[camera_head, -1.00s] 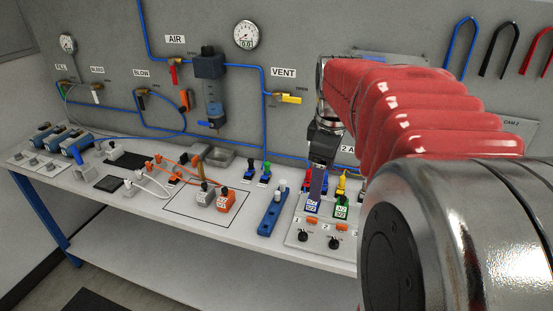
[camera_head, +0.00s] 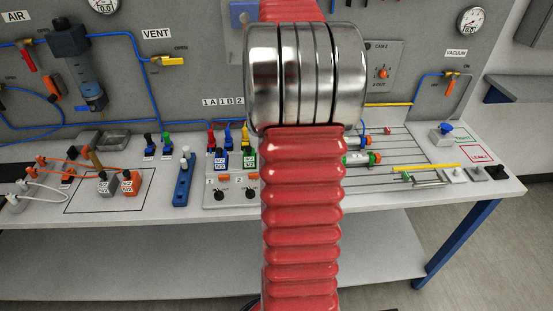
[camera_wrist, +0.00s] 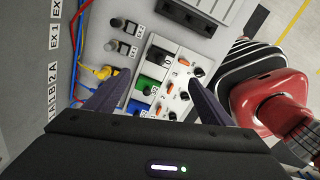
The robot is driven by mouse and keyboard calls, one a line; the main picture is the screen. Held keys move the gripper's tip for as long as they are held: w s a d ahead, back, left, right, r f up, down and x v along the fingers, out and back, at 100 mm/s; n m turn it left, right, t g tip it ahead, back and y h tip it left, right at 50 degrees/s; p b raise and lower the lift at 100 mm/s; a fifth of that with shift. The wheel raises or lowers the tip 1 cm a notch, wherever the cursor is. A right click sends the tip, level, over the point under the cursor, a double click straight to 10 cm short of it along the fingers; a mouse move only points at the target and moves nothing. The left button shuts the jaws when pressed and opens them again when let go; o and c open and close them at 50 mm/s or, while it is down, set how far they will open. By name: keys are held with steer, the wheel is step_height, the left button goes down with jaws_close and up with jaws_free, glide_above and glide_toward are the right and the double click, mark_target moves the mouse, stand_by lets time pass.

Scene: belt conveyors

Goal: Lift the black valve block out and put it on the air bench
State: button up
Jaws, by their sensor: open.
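The black valve block (camera_wrist: 161,58) sits in the white valve panel in the wrist view, in a row beside the green valve block (camera_wrist: 149,84) and the blue one (camera_wrist: 137,106). In the head view it is hidden behind my arm. My gripper (camera_wrist: 158,76) is open and empty, with its two dark fingers apart on either side of the view, above the panel. No contact with the block shows. The bench top (camera_head: 150,205) runs across the head view below the AIR label. My gripper is out of sight there.
The blue block (camera_head: 221,158) and green block (camera_head: 249,156) stand upright close together. A blue manifold (camera_head: 183,180) is left of the panel. A yellow fitting with hoses (camera_wrist: 101,73) lies near a finger. Bare bench shows along the front edge.

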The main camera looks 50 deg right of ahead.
step_height(320, 180, down, 8)
steer(key=shift+f, duration=0.25)
stand_by(0.4)
steer(key=shift+s+d+f, duration=0.1)
steer(key=shift+s+f, duration=0.05)
steer(key=shift+f, duration=2.5)
steer(key=c, duration=1.2)
